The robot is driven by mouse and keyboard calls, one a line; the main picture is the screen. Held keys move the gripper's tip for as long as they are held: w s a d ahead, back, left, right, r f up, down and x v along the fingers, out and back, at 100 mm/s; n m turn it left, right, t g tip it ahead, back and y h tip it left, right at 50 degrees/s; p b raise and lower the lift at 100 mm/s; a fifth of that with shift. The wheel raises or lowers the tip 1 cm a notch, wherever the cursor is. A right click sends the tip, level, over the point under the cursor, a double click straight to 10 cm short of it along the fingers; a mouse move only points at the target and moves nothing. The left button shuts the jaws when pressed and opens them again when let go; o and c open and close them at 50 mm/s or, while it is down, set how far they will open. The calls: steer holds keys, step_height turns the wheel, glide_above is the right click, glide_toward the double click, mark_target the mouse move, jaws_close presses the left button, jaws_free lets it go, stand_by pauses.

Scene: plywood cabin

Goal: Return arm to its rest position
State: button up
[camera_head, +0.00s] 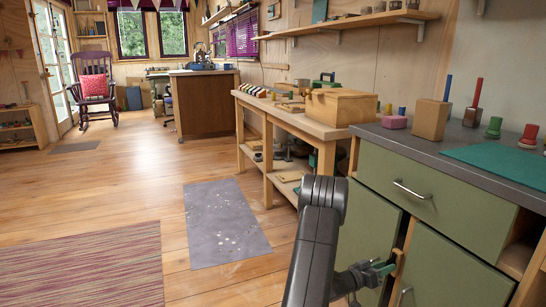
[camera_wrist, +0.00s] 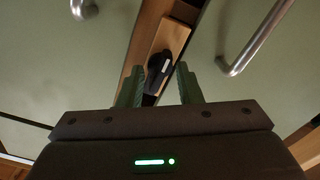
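My dark grey arm reaches from the bottom of the head view toward the green cabinet (camera_head: 365,225). My gripper (camera_head: 388,268) is low in front of the cabinet doors, close to the wooden strip between them. In the wrist view my gripper (camera_wrist: 159,82) has its two green fingers apart, with a gap between them. A small black object (camera_wrist: 159,66) shows in line with that gap, against a wooden piece (camera_wrist: 172,40). I cannot tell how far it is from the fingers.
Metal door handles (camera_wrist: 245,50) flank the gripper in the wrist view. A drawer handle (camera_head: 412,190) sticks out above. A wooden workbench (camera_head: 325,130) stands farther back. A grey mat (camera_head: 225,222) and a striped rug (camera_head: 85,265) lie on the open floor at left.

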steer(key=shift+n+p, duration=0.7)
steer(key=shift+n, duration=1.6)
steer(key=shift+w, duration=0.1)
